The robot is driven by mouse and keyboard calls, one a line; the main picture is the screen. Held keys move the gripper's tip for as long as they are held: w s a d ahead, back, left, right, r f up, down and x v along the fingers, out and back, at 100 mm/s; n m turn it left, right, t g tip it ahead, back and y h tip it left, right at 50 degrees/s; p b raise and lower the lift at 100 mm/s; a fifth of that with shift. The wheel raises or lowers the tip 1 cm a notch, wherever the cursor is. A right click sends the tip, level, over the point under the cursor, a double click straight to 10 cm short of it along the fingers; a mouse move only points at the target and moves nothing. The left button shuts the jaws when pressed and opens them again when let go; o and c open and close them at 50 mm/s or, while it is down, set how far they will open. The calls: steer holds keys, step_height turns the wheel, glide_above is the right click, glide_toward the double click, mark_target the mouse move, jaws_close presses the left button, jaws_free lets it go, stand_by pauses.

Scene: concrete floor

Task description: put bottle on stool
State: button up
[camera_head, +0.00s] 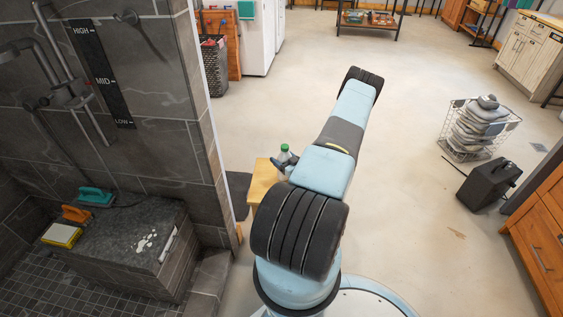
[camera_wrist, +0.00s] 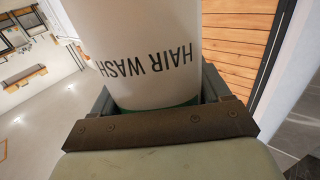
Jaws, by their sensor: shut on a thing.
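The bottle (camera_wrist: 150,45) is white, with "HAIR WASH" printed on it, upside down in the wrist view, and a green band at its near end. My gripper (camera_wrist: 158,98) is shut on it, with a jaw on either side. In the head view only a small part of the bottle (camera_head: 284,148), with its green top, shows beyond my arm. The light wooden stool (camera_head: 262,180) stands left of my arm, beside the tiled wall's end, partly hidden by my arm. The bottle appears just above or beyond the stool; I cannot tell whether they touch.
A dark tiled shower wall (camera_head: 190,140) rises close on the left, with a stone bench (camera_head: 140,235) inside. A wire basket of folded towels (camera_head: 480,130) and a black canister (camera_head: 488,184) stand on the right. The concrete floor (camera_head: 415,100) between is open.

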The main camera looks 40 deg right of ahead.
steer(key=shift+f, duration=0.85)
steer(key=shift+f, duration=0.1)
steer(key=o, duration=1.3)
steer(key=s, duration=1.2)
steer(key=shift+a, duration=0.1)
